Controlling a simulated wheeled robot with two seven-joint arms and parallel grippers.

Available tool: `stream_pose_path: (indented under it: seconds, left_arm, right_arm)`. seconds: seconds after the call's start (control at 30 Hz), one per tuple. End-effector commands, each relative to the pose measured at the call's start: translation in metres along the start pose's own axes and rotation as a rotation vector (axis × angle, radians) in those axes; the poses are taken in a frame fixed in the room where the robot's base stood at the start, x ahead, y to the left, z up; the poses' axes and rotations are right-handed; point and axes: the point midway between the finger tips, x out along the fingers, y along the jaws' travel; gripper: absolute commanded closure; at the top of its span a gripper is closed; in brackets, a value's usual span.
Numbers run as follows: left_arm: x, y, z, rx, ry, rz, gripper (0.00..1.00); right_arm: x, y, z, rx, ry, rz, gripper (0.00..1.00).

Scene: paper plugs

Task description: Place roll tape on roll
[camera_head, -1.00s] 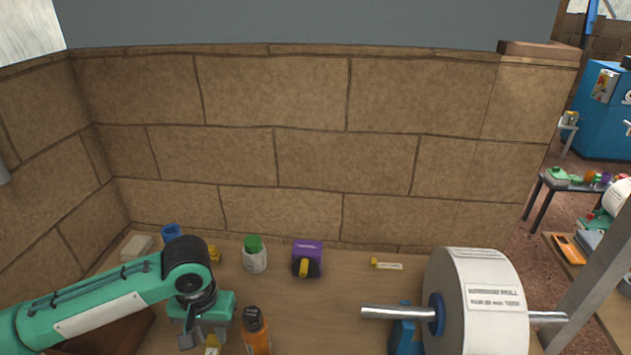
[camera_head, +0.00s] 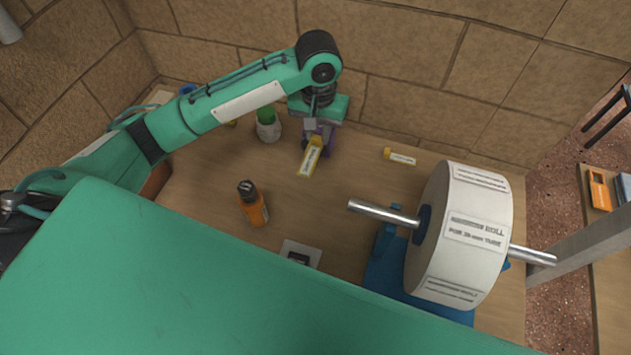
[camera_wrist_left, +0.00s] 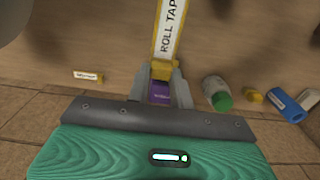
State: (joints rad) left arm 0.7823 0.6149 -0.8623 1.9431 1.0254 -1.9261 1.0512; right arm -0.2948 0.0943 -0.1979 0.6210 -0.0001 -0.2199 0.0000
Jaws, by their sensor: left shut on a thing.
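The roll tape (camera_head: 311,158) is a flat white strip with a yellow edge and end. My left gripper (camera_head: 317,139) is shut on its yellow end. In the left wrist view, the strip (camera_wrist_left: 168,35) reads "ROLL TAPE" and extends from between the fingertips (camera_wrist_left: 160,80). The large white roll (camera_head: 465,235) with printed labels sits on a metal rod at the right of the table. The held tape is well to the left of the roll and apart from it. My right gripper is not in view.
A purple object (camera_head: 327,141) is partly hidden behind my left gripper. A green-capped jar (camera_head: 268,125), an orange bottle (camera_head: 252,203) and a small yellow-ended strip (camera_head: 400,157) are on the table. A blue stand (camera_head: 385,265) is under the roll. A large green part of mine covers the foreground.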

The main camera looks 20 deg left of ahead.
Motion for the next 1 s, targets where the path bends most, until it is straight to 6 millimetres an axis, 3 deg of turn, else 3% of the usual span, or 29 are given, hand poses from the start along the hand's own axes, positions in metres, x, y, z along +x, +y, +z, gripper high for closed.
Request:
stream_pose_path:
  seconds: [0.17, 0.4, 0.6, 1.0]
  left_arm:
    - [0.022, 0.000, -0.001, -0.004, -0.007, -0.003, 0.99]
    - [0.086, -0.001, 0.000, -0.004, -0.007, -0.004, 0.99]
    - [0.134, 0.000, -0.001, -0.003, -0.004, -0.002, 0.99]
    - [0.182, 0.000, -0.001, -0.003, -0.004, -0.002, 0.99]
  right_arm:
    - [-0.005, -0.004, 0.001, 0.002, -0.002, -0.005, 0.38]
    - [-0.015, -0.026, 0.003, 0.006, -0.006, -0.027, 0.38]
    - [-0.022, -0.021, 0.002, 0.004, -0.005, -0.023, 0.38]
    - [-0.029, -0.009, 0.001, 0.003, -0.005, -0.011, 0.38]
